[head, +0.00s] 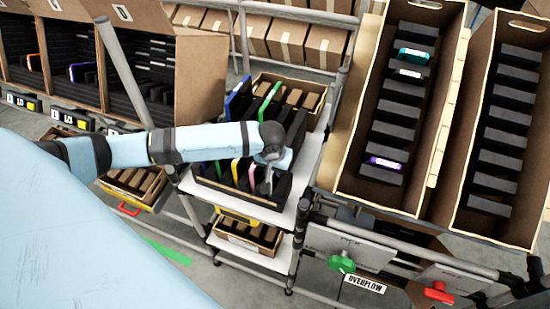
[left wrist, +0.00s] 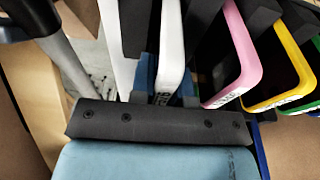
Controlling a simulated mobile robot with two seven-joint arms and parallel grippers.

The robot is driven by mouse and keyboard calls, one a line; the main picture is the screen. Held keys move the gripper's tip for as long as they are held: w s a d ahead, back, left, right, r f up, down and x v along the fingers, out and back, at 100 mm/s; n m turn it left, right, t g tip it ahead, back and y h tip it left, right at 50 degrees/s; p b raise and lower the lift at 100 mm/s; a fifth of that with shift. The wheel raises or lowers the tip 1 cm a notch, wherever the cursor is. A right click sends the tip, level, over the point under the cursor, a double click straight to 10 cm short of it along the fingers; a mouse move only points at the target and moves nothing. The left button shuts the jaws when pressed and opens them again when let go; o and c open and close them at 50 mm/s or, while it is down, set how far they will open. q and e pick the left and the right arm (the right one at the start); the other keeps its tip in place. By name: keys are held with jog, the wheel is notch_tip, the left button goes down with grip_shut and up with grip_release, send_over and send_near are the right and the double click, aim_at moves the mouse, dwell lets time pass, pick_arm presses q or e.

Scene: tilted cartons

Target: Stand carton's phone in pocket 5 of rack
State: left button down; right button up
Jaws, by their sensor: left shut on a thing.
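A carton (head: 232,200) on the white shelf cart holds several upright phones between dark dividers. My left gripper (head: 266,184) is over its near right part. In the left wrist view the left gripper (left wrist: 165,85) is shut on a white phone (left wrist: 170,48), with a blue finger on each side. Pink (left wrist: 232,60) and yellow (left wrist: 290,70) phones stand to its right. The phone's lower end is hidden. I cannot tell pocket 5 or make out which holder is the rack. My right gripper is not in view.
Two long tilted cartons (head: 429,150) with dark dividers stand at the right; the nearer one holds teal, white and purple phones. Dark slotted bays (head: 75,62) with brown flaps are at upper left. Metal tubes, an overflow sign (head: 366,284) and a green knob (head: 341,264) are in front.

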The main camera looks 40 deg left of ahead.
pick_arm(q)
jog(key=shift+f, duration=0.25)
dwell(0.3)
dwell(0.4)
jog(key=c, duration=1)
grip_release()
jog(key=r, duration=0.4)
jog(key=s+r, duration=0.1)
jog(key=r, duration=0.4)
jog(key=s+r+b, duration=0.1)
jog(key=r, duration=0.3)
jog(key=shift+s+d+r, duration=0.25)
jog(key=shift+d+r, duration=0.05)
jog(key=shift+r, duration=0.1)
